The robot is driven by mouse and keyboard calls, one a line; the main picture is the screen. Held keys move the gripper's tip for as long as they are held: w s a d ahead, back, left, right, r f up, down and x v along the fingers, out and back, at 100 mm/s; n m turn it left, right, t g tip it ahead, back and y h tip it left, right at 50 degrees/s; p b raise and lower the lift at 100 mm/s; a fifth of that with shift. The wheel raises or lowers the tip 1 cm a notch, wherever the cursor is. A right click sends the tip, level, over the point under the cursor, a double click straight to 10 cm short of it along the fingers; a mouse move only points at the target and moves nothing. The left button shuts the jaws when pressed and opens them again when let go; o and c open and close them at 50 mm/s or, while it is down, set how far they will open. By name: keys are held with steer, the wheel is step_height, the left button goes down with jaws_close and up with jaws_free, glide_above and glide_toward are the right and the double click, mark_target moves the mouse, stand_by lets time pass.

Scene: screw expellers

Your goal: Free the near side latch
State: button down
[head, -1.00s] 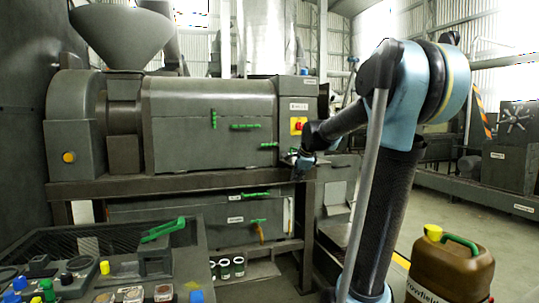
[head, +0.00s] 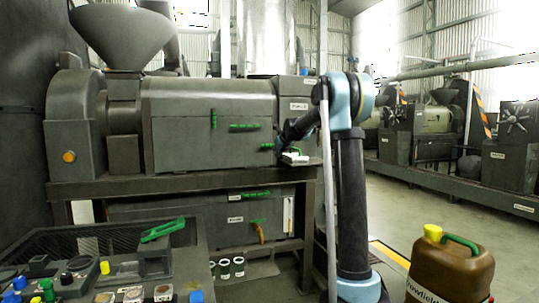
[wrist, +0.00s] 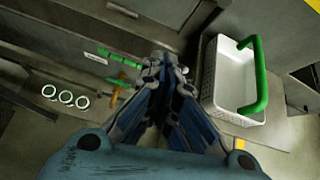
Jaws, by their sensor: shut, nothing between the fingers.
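The press body (head: 190,148) is a long grey housing. On its front are a vertical green handle (head: 213,118), a horizontal green handle (head: 244,127) and a small green latch (head: 267,147) at the right end. I cannot tell for certain which is the near side latch. My gripper (head: 281,146) is at the housing's right end, close to the small green latch; contact cannot be told. In the wrist view my gripper (wrist: 163,62) is shut and empty, with green handles (wrist: 118,57) on a lower panel beyond it.
A white basket (wrist: 218,110) with a green handle (wrist: 258,75) is right of my gripper; it also shows at the press's right end (head: 295,158). A control desk (head: 205,262) stands front left. A brown jug (head: 452,272) is front right. Floor at right is open.

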mark_target(269, 145)
steer(key=shift+w+a+m, duration=0.2)
steer(key=shift+w+m, duration=0.15)
steer(key=shift+w, duration=0.35)
steer(key=shift+w+a+m, duration=0.2)
steer(key=shift+w+m, duration=0.1)
steer(key=shift+w, duration=0.35)
steer(key=shift+w+a+m, duration=0.2)
steer(key=shift+w+m, duration=0.15)
steer(key=shift+w, duration=0.35)
steer(key=x, duration=1)
steer(key=shift+w+a+r, duration=0.1)
steer(key=shift+w+r, duration=0.05)
steer(key=shift+r, duration=0.6)
steer(key=shift+w+r, duration=0.15)
steer(key=shift+r, duration=0.6)
steer(key=shift+w+a+r, duration=0.1)
steer(key=shift+w+r, duration=0.1)
steer(key=shift+r, duration=0.55)
steer(key=shift+d, duration=0.15)
